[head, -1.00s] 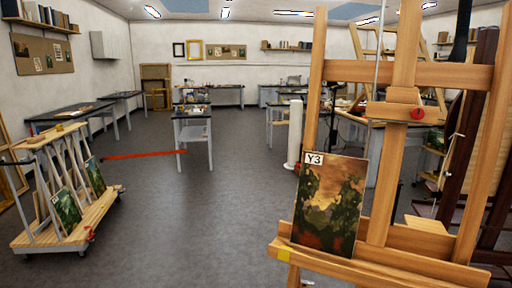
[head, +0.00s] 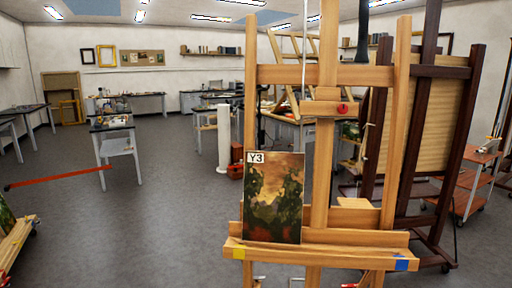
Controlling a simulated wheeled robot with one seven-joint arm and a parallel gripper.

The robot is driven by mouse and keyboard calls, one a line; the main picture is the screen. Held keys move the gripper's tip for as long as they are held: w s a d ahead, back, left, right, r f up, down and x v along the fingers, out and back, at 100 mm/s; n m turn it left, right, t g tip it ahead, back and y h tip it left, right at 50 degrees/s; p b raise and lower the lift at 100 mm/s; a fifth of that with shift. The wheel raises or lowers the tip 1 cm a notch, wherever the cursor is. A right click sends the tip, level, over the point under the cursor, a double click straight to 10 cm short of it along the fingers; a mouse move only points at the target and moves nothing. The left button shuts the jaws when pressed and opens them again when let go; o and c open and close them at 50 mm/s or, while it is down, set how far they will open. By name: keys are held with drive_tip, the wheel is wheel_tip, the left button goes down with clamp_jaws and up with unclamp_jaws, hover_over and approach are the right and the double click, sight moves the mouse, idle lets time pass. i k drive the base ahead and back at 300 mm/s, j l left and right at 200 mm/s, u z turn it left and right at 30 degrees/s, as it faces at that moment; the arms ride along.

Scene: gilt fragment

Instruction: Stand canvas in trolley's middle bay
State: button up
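The canvas (head: 273,205), a dark landscape with an orange sky and a "Y3" label at its top left, stands upright on the ledge (head: 330,256) of a light wooden easel (head: 322,150). It leans back against the easel, left of the central post. The wooden trolley (head: 14,247) shows only as a corner at the lower left edge, with part of a green painting beside it. Its middle bay is out of view. My gripper is not in view.
A dark wooden easel (head: 420,150) stands close behind on the right, with a reddish shelf cart (head: 470,183) beyond. A red bar (head: 58,178) reaches across the left side near a grey table (head: 115,140). A white column (head: 223,140) stands behind. Open floor lies left of the easel.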

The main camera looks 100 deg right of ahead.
sight(274, 181)
drive_tip(key=i+l+z, duration=0.1)
drive_tip(key=i+z, duration=0.5)
drive_tip(key=z, duration=0.2)
drive_tip(key=i+z, duration=0.4)
drive_tip(key=i+l+z, duration=0.2)
drive_tip(key=z, duration=0.25)
drive_tip(key=i+l+z, duration=0.1)
drive_tip(key=i+z, duration=0.55)
drive_tip(key=z, duration=0.2)
drive_tip(key=i+z, duration=0.3)
drive_tip(key=z, duration=0.15)
drive_tip(key=i+j+z, duration=0.2)
drive_tip(key=z, duration=0.2)
drive_tip(key=i+l+z, duration=0.1)
drive_tip(key=i+z, duration=0.55)
drive_tip(key=z, duration=0.25)
drive_tip(key=i+j+z, duration=0.15)
drive_tip(key=i+z, duration=0.45)
